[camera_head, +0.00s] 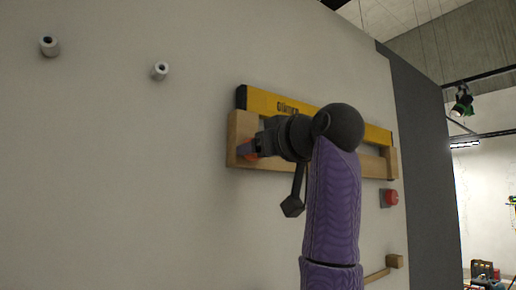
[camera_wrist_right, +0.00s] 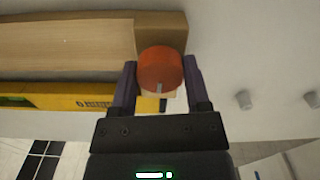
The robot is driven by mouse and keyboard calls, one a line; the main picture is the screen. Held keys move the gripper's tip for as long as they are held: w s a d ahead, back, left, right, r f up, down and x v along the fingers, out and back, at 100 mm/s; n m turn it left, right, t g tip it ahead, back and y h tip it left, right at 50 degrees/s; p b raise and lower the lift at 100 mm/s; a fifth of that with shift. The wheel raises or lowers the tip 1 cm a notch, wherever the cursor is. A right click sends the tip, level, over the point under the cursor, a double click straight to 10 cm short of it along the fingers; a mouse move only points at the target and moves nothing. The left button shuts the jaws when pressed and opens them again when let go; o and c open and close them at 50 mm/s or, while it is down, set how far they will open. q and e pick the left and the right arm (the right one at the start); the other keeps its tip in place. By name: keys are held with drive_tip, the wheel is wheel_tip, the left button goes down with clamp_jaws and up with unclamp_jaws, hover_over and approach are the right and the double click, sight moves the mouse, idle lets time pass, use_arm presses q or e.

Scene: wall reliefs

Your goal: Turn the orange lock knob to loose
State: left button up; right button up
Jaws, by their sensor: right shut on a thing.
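The orange lock knob (camera_wrist_right: 160,68) sits at the end of a wooden rail (camera_wrist_right: 70,38) on the wall. It has a short pale mark on its face, which points toward my gripper's palm in the right wrist view. My right gripper (camera_wrist_right: 160,84) has one dark finger on each side of the knob and is shut on it. In the head view my right gripper (camera_head: 248,148) reaches the left end of the rail and covers most of the knob. My left gripper is not in view.
A yellow spirit level (camera_head: 262,101) rests along the wooden rail. Two grey pegs (camera_head: 48,45) (camera_head: 159,70) stick out of the wall to the left. A red button (camera_head: 389,198) is at lower right, above a wooden bar (camera_head: 393,261).

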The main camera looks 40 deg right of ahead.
drive_tip(key=shift+n, duration=0.4)
drive_tip(key=o, duration=1.3)
drive_tip(key=s+b, duration=0.1)
drive_tip(key=s, duration=0.2)
drive_tip(key=s+b, duration=0.1)
drive_tip(key=s, duration=0.2)
drive_tip(key=s+a+b, duration=0.1)
drive_tip(key=s+b, duration=0.1)
drive_tip(key=s, duration=0.2)
